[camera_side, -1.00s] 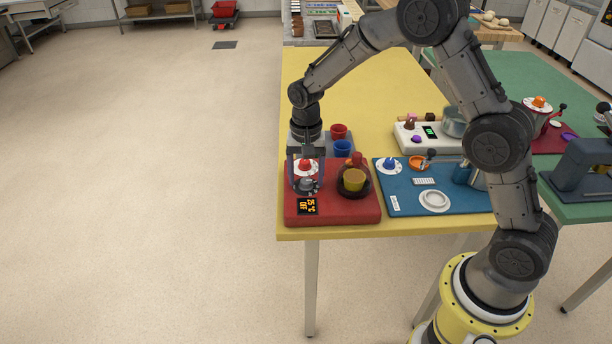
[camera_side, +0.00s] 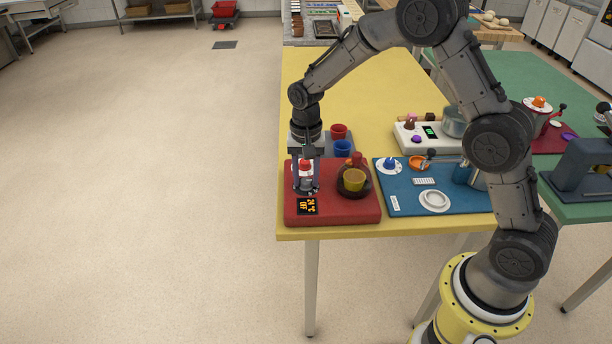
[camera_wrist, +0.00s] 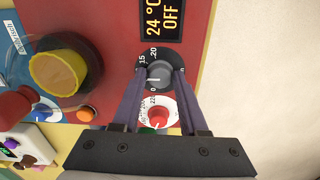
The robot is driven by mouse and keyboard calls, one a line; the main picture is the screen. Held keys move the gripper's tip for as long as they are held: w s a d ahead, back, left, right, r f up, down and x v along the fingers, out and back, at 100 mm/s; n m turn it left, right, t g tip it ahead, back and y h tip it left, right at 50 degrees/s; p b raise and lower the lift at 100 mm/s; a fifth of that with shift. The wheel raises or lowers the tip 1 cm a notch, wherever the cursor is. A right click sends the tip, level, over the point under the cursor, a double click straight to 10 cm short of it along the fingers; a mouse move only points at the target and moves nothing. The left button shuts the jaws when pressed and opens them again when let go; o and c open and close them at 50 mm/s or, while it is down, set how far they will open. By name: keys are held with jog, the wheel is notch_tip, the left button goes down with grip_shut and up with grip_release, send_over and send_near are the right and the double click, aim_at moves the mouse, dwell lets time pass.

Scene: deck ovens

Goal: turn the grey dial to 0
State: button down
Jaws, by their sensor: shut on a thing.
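The grey dial (camera_wrist: 157,72) sits on a black round scale plate with white numbers on the red unit (camera_side: 352,212). In the wrist view my gripper (camera_wrist: 158,74) points down with its two fingers on either side of the dial, shut on it. The dial's white pointer line faces the bottom of the wrist view. A 0 on the scale shows close to that line. In the side view the dial (camera_side: 306,184) is partly hidden by the fingers. The display (camera_wrist: 163,18) reads 24 °C OFF.
A white-ringed red dial (camera_wrist: 160,113) lies close beside the grey one, partly under my gripper. A blue mat (camera_side: 400,203) with other fittings lies to the right.

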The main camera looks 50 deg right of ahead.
jog(key=n, duration=0.3)
jog(key=shift+n, duration=0.4)
jog(key=n, duration=0.3)
jog(key=shift+n, duration=0.3)
jog(key=n, duration=0.6)
jog(key=shift+r+n, duration=0.1)
jog(key=shift+n, duration=0.2)
jog(key=shift+c, duration=2.2)
grip_release()
